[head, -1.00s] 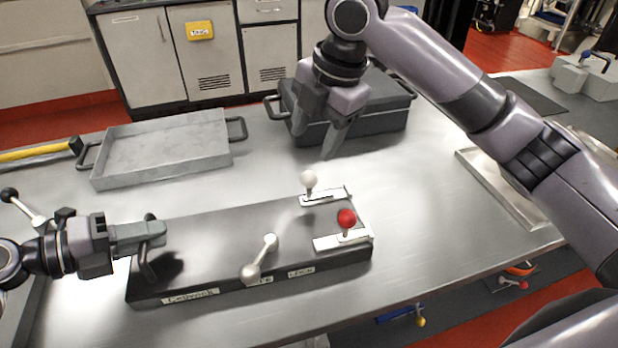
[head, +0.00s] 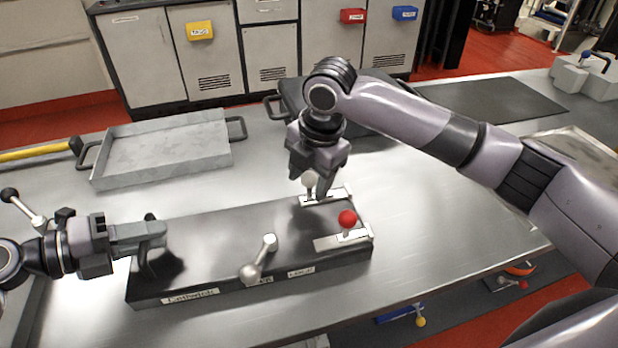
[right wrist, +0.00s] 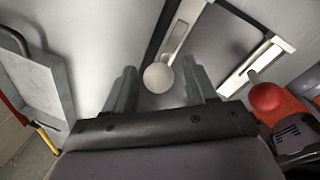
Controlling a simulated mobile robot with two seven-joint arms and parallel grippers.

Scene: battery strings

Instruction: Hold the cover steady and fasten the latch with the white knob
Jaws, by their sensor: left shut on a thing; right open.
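The dark cover (head: 205,245) lies on the metal table. My left gripper (head: 150,235) is shut on the handle (head: 148,262) at its left end. The white knob (head: 309,180) stands on a latch plate (head: 338,195) at the cover's back right corner. The red knob (head: 347,218) stands on a second plate in front of it. My right gripper (head: 310,188) is open, pointing down at the white knob. In the right wrist view the white knob (right wrist: 158,77) shows between the two open fingers; I cannot tell whether they touch it.
A silver lever (head: 260,260) stands at the cover's front. A grey tray (head: 165,150) is at the back left, and a dark case (head: 385,122) is behind my right gripper. The table right of the cover is clear up to a metal tray (head: 580,145).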

